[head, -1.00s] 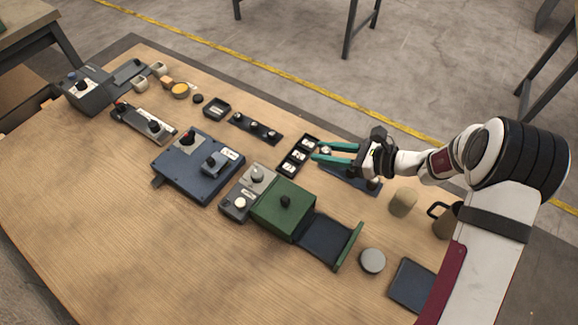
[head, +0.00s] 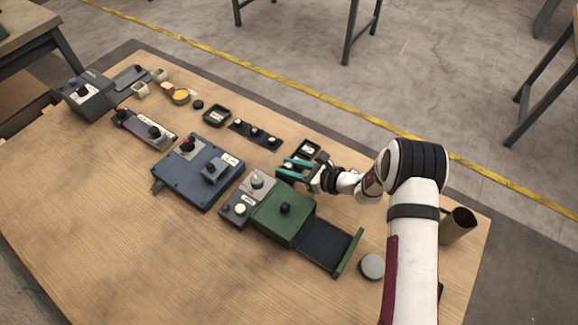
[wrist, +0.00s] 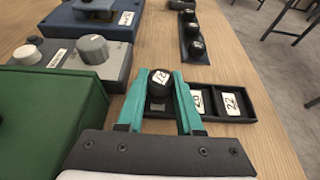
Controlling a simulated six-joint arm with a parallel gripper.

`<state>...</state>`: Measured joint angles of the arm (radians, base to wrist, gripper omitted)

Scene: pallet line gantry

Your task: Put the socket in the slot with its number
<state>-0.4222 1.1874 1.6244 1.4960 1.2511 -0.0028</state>
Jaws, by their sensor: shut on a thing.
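My gripper (wrist: 158,95) is shut on a black round socket (wrist: 160,80) with a white label that seems to read 12. It holds the socket over the near end of a black slotted tray (wrist: 215,106). Two tray slots show white labels that seem to read 20 and 22. The slot under the socket is partly hidden, and its number cannot be read. In the head view, my gripper (head: 299,170) covers most of the tray (head: 318,152). I cannot tell how high the socket is above the slot.
A green box (head: 283,215) with an open drawer and a grey knob unit (head: 240,202) stand close beside the tray. A blue box (head: 197,175) and a black strip with several knobs (head: 255,134) lie further left. A brown cup (head: 458,225) stands at right.

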